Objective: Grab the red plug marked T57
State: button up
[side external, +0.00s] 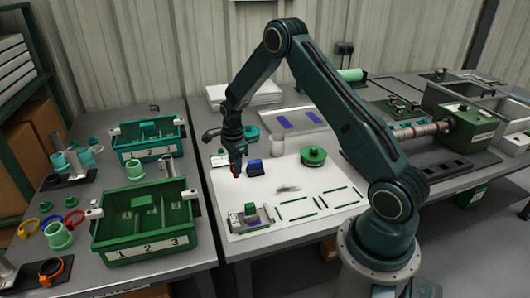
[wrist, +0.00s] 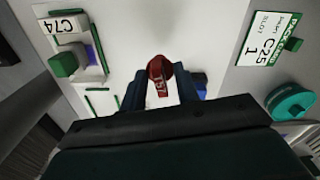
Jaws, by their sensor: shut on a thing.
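The red plug marked T57 (wrist: 160,72) is between the two fingers of my gripper (wrist: 160,90) in the wrist view, its label facing the camera. My gripper is shut on it. In the side view my gripper (side external: 236,163) points down over the white sheet (side external: 330,180), and the red plug (side external: 236,172) shows as a small red spot at the fingertips. Whether the plug touches the sheet or hangs just above it, I cannot tell.
A dark blue block (side external: 255,167) is close to the right of my gripper. A white cylinder (side external: 277,146) and a round green part (side external: 313,156) are farther right. A fixture with a green block (side external: 250,211) is in front. Green bins (side external: 148,243) stand on the left table.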

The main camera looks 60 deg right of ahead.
notch_tip(320, 180, up, 14)
jog(key=shift+f, duration=0.15)
dwell(0.7)
